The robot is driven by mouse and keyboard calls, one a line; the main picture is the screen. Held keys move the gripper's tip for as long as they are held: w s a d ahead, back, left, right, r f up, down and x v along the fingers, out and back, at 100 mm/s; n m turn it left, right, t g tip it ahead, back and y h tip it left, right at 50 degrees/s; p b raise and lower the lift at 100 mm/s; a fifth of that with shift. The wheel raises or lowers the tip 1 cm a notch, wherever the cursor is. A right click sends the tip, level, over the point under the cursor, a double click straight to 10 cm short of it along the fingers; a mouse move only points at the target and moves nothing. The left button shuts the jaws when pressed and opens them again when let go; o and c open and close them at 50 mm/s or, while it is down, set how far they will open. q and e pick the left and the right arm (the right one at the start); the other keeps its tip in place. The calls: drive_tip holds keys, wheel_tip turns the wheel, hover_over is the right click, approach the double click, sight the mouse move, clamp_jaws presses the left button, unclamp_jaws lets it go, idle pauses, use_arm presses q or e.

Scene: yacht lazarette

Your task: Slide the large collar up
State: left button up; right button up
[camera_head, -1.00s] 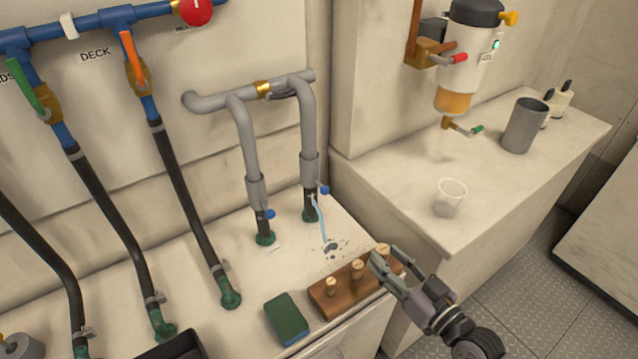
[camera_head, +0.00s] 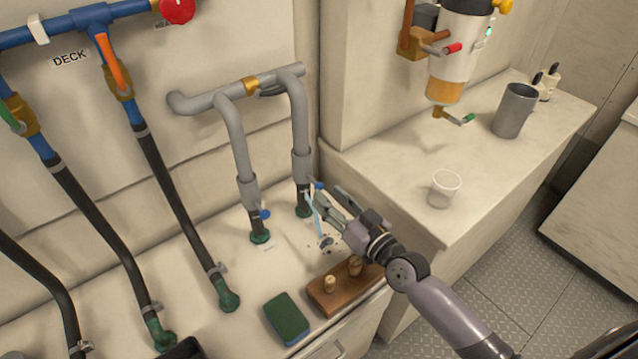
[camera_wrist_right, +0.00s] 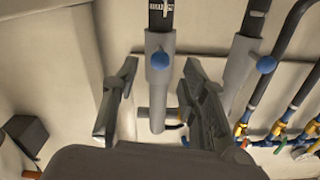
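Two grey collars with blue knobs sit low on the grey pipes: the right collar (camera_head: 301,167) and the left collar (camera_head: 248,191). I cannot tell for sure which is the large one. Below the right collar a dark hose end shows, and a thin water jet (camera_head: 313,208) sprays onto the counter. My right gripper (camera_head: 330,200) is open and empty, just right of the right collar and slightly lower. In the right wrist view a collar (camera_wrist_right: 159,90) with its blue knob appears between the spread fingers (camera_wrist_right: 159,68), without visible contact. My left gripper is out of view.
A wooden block (camera_head: 325,300) with pegs lies below my right gripper, partly hidden by it. A green sponge (camera_head: 287,318) lies beside it. A clear cup (camera_head: 443,188) and a grey beaker (camera_head: 514,110) stand on the right counter. Black hoses (camera_head: 180,200) run at left.

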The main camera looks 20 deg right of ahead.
sight(320, 188)
drive_tip(key=x, duration=0.5)
drive_tip(key=shift+f, duration=0.1)
drive_tip(key=shift+c, duration=0.6)
clamp_jaws()
